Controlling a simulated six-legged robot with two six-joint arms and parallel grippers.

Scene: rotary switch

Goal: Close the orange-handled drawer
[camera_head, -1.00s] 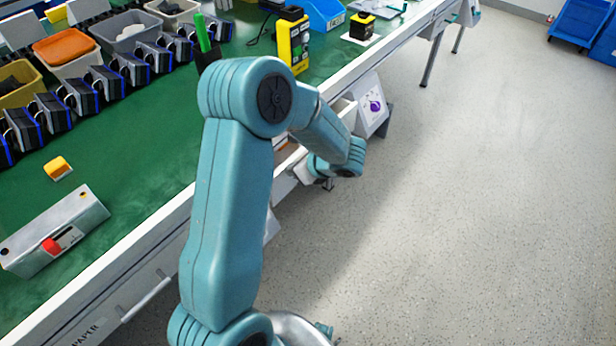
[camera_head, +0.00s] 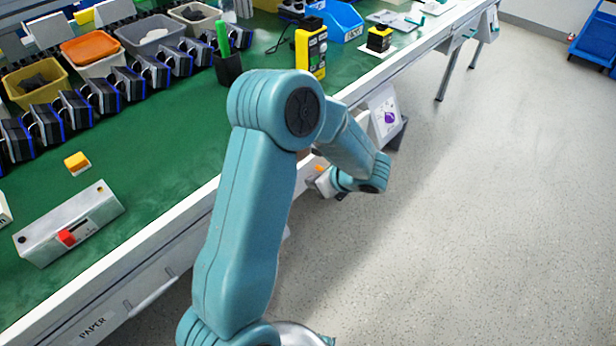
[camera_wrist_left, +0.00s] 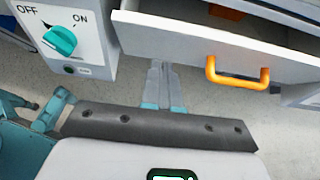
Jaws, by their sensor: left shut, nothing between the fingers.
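In the left wrist view the drawer (camera_wrist_left: 180,42) has a pale grey front with an orange handle (camera_wrist_left: 237,75). It stands partly open; its inside shows behind the front, with an orange item (camera_wrist_left: 226,13) in it. My left gripper (camera_wrist_left: 158,68) is shut and empty. Its fingertips are at the lower edge of the drawer front, left of the handle; I cannot tell if they touch. In the head view my left gripper (camera_head: 325,184) is small beside the bench edge, and my arm hides most of the drawer. My right gripper is not in view.
A switch panel (camera_wrist_left: 90,20) with a teal knob (camera_wrist_left: 60,41) marked OFF and ON is left of the drawer. The green bench (camera_head: 150,210) carries bins, a yellow device (camera_head: 311,48) and a grey box with a red switch (camera_head: 70,225).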

